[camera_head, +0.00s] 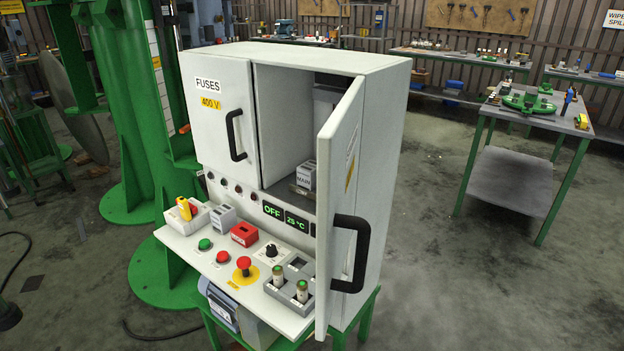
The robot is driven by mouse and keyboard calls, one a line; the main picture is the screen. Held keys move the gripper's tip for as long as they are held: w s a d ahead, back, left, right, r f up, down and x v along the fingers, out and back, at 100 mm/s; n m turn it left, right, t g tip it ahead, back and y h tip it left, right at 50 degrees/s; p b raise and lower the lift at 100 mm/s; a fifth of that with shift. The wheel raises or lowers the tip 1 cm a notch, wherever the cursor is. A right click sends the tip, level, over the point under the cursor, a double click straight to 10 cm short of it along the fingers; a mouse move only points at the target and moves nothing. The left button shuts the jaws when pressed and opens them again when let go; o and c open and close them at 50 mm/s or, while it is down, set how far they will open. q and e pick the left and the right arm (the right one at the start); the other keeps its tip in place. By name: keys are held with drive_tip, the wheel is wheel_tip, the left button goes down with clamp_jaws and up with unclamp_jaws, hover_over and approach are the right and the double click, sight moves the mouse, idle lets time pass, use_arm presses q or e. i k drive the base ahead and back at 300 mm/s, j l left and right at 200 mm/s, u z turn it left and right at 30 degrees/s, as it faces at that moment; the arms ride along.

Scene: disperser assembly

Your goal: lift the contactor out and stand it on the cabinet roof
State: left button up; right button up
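The control cabinet (391,160) stands on a green frame, with its right door (338,200) swung open towards me and its left door (221,118) shut. A small grey-white block with a label that seems to read MAIN (306,178), likely the contactor, sits on the dark shelf inside the open right side. The open door partly hides the inside to its right. The cabinet roof (300,56) is flat, pale and bare. Neither of my grippers shows in the head view.
A sloping panel (205,262) juts out below the doors, with a yellow-handled switch (185,209), buttons, a red emergency stop (244,264) and a grey fuse holder (290,286). A black door handle (350,254) sticks out. A green column (140,120) stands left. Open floor lies right.

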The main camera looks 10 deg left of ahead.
sight(306, 173)
drive_tip(key=i+j, duration=0.15)
drive_tip(key=j, duration=0.25)
drive_tip(key=i+j, duration=0.1)
drive_tip(key=j, duration=0.35)
drive_tip(key=i+j, duration=0.15)
drive_tip(key=j, duration=0.25)
drive_tip(key=i+j, duration=0.15)
drive_tip(key=j, duration=0.25)
